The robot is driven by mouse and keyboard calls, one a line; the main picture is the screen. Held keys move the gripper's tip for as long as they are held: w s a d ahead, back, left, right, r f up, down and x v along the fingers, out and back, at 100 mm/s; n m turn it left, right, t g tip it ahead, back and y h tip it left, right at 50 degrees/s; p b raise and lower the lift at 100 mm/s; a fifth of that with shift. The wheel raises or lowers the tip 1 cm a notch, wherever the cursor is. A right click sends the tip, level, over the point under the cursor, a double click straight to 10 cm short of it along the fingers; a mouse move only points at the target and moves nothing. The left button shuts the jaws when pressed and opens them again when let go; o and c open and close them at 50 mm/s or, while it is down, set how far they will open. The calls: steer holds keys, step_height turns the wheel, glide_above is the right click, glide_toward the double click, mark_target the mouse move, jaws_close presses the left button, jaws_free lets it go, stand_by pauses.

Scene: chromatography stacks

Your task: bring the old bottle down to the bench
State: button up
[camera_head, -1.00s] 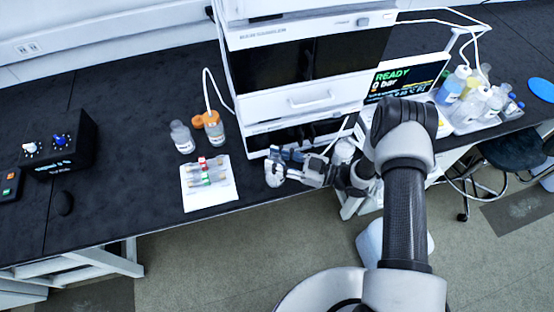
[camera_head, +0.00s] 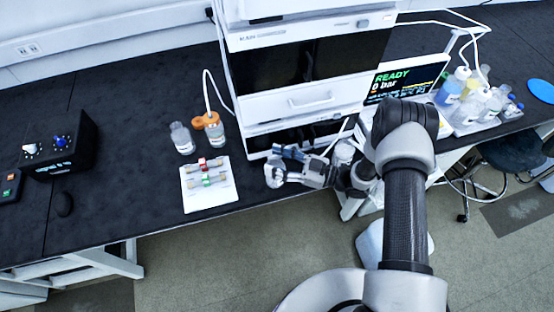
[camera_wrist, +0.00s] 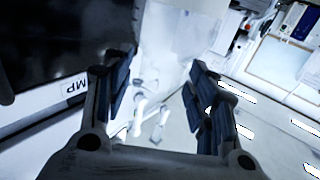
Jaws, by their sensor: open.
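Two bottles stand on the bench left of the instrument stack: a clear bottle (camera_head: 181,138) with a pale top, and a clear bottle with an orange cap (camera_head: 214,129) and a white tube. More bottles (camera_head: 470,97) stand in a tray at the right, one of them blue. I cannot tell which is the old bottle. My gripper (camera_head: 273,163) is low in front of the stack, near the bench's front edge, apart from all the bottles. In the wrist view my gripper (camera_wrist: 160,85) is open, with no bottle between its fingers.
The white instrument stack (camera_head: 310,95) rises behind my gripper. A white sheet (camera_head: 205,202) with small columns lies left of it.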

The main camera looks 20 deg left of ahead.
steer(key=d, duration=1.2)
steer(key=shift+s+f+p, duration=0.15)
steer(key=shift+s+p, duration=0.05)
steer(key=shift+p, duration=0.2)
